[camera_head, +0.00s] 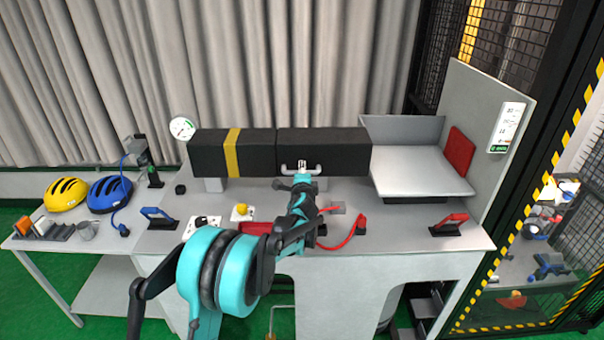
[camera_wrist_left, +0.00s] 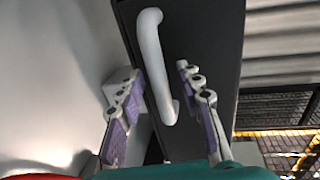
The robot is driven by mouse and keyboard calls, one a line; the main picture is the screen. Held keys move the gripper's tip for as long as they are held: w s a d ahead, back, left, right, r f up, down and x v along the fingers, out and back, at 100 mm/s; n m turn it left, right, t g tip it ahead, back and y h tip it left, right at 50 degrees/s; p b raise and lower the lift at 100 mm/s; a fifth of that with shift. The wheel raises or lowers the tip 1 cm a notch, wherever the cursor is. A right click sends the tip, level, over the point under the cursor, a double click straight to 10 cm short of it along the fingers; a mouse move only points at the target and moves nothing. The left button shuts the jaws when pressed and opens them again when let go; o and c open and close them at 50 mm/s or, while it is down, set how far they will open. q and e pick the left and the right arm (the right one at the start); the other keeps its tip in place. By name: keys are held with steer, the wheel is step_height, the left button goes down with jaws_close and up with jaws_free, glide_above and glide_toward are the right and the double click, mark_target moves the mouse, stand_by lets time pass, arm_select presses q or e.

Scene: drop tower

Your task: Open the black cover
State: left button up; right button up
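A long black box lies across the back of the bench in the head view, and its right section is the black cover (camera_head: 340,150). A pale bar handle (camera_head: 286,170) sits on the cover's front, low down. My left gripper (camera_head: 302,181) is at this handle. In the left wrist view the handle (camera_wrist_left: 152,55) runs between the two fingers of my left gripper (camera_wrist_left: 160,72), which are open with gaps beside it. The dark face of the cover (camera_wrist_left: 212,30) is behind. The cover appears closed. My right gripper is not in view.
A grey tray-like platform (camera_head: 415,178) with a red pad (camera_head: 460,152) stands right of the cover. Left are a yellow-striped black section (camera_head: 205,153), a gauge (camera_head: 182,128) and yellow (camera_head: 65,193) and blue (camera_head: 108,190) helmets. Red-handled (camera_head: 449,222) and blue-handled (camera_head: 158,214) tools lie in front.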

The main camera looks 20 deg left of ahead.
arm_select(q)
jaws_close()
steer(key=shift+r, duration=0.15)
